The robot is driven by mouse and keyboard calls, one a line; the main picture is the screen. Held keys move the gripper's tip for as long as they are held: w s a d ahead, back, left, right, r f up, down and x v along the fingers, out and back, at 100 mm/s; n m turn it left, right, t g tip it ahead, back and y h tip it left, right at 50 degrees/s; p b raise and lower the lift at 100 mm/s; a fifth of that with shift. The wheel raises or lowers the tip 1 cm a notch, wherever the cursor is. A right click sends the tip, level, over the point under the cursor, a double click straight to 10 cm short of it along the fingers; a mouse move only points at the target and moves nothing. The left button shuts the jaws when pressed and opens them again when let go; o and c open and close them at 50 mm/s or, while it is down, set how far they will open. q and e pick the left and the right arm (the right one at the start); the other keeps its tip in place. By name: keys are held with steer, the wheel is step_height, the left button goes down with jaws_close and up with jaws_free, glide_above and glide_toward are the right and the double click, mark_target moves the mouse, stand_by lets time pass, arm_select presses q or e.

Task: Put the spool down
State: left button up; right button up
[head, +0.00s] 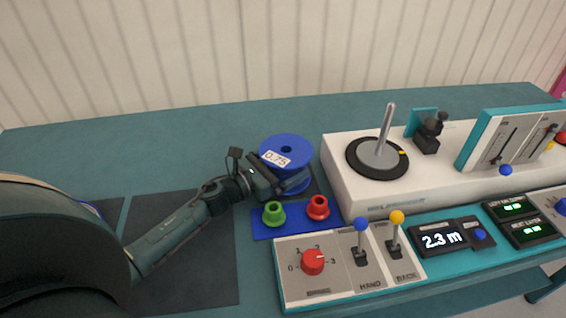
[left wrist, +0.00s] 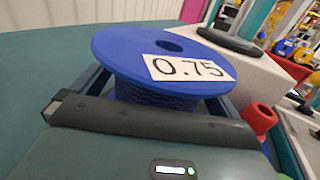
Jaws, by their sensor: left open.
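A blue spool (head: 288,146) with a white 0.75 label stands upright on the table, left of the white machine. It also shows in the left wrist view (left wrist: 122,52), its upper flange close in front of the gripper and dark blue windings below it. My left gripper (head: 280,183) is open, with its fingers around the spool's middle below the upper flange. The spool's underside is hidden in the left wrist view. My right gripper is in neither view.
A white machine (head: 340,180) with an upright spindle (head: 386,125) stands to the right. A green flanged piece (head: 273,213) and a red one (head: 317,207) sit on a blue plate in front of the spool. The table (head: 150,140) behind my left arm is clear.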

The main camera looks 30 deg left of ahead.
arm_select(q)
steer(key=shift+r, duration=0.15)
steer(key=b+v, duration=0.1)
steer(key=v, duration=0.9)
steer(key=shift+s+a, duration=0.25)
steer(key=shift+s, duration=0.1)
steer(key=shift+s+a, duration=0.25)
steer(key=shift+s, duration=0.3)
